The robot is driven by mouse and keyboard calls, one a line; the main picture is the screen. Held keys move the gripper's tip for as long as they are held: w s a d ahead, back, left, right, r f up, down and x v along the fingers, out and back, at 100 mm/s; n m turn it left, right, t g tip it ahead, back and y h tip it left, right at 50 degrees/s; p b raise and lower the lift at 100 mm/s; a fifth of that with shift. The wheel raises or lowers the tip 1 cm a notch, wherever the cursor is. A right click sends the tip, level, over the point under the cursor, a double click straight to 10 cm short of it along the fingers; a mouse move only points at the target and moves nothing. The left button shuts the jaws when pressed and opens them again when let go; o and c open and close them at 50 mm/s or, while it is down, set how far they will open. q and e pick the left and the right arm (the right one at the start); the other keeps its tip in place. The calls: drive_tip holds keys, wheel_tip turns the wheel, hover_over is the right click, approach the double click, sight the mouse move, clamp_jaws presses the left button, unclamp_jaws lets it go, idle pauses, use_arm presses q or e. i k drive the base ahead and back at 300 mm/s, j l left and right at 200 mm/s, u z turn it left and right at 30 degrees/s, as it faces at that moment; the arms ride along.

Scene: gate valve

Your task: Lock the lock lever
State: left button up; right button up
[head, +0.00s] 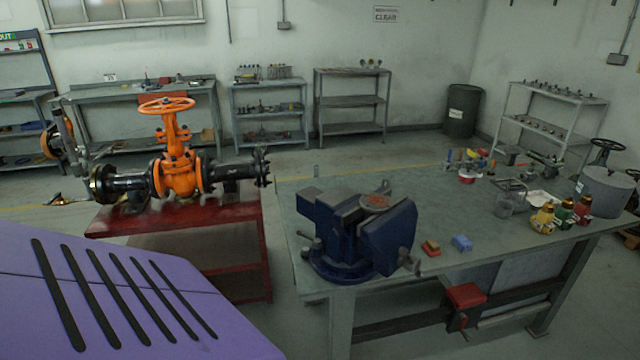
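The orange gate valve (180,165) stands upright on the red table at the left, with its round orange handwheel (167,105) on top. A dark pipe (130,184) joins it on the left and another dark pipe (230,172) on the right, each ending in a flange. I cannot make out a lock lever at this distance. Neither of my grippers can be made out in the head view.
A blue vise (362,232) stands on the near corner of the grey workbench (440,212). Small blocks, bottles and a grey drum (606,190) sit farther right on it. The red table (180,222) is left of a floor gap. Shelves line the back wall.

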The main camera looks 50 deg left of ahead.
sight(317, 241)
drive_tip(key=u, duration=1.65)
drive_tip(key=i+j+z, duration=0.1)
drive_tip(key=i+j, duration=0.15)
drive_tip(key=i+j+z, duration=0.15)
drive_tip(key=i+j, duration=0.15)
drive_tip(key=i+j+z, duration=0.1)
drive_tip(key=i+j, duration=0.15)
drive_tip(key=i+j+z, duration=0.15)
drive_tip(key=j, duration=0.25)
drive_tip(key=i+j+z, duration=0.1)
drive_tip(key=i+j, duration=0.2)
drive_tip(key=i+j+z, duration=0.1)
drive_tip(key=j, duration=0.35)
drive_tip(key=i+j+z, duration=0.15)
drive_tip(key=i+j, duration=0.15)
drive_tip(key=j, duration=0.1)
